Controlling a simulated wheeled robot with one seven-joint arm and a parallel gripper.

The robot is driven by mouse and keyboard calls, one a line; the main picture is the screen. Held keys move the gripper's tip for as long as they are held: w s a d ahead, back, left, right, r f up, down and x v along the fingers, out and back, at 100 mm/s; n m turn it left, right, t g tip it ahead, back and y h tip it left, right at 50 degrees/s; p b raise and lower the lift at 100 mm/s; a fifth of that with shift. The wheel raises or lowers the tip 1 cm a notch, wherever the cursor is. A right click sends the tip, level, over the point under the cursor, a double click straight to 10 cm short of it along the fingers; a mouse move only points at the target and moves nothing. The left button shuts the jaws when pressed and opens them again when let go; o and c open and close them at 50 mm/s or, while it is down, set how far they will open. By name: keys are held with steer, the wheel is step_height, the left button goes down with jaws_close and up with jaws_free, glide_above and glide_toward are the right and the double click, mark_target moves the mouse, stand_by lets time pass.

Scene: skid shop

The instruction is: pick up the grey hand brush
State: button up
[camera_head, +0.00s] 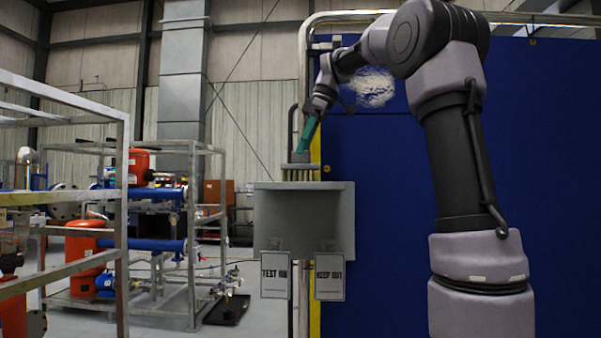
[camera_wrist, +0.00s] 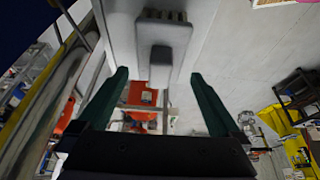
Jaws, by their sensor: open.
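The grey hand brush (camera_head: 300,166) stands bristles down on top of a grey wall box (camera_head: 305,222). In the wrist view, the brush (camera_wrist: 163,36) shows at the top centre, with a darker handle end pointing toward the jaws. My gripper (camera_head: 302,150) has teal fingers angled downward, just above the brush. The brush lies ahead of the gap, roughly centred. Whether a finger touches it I cannot tell.
Two signs (camera_head: 302,277) hang at the box front. A blue panel (camera_head: 375,220) with a yellow edge stands right behind it. Metal pipes run upright beside the box. A steel frame (camera_head: 62,185) and skids with red tanks (camera_head: 90,255) stand left.

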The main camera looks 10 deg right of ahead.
mark_target(297, 163)
steer(key=x, duration=0.5)
steer(key=shift+f, duration=0.2)
steer(key=c, duration=1.2)
steer(key=shift+c, duration=0.2)
steer(key=shift+r, duration=0.15)
step_height(297, 163, up, 10)
steer(key=shift+f, duration=0.1)
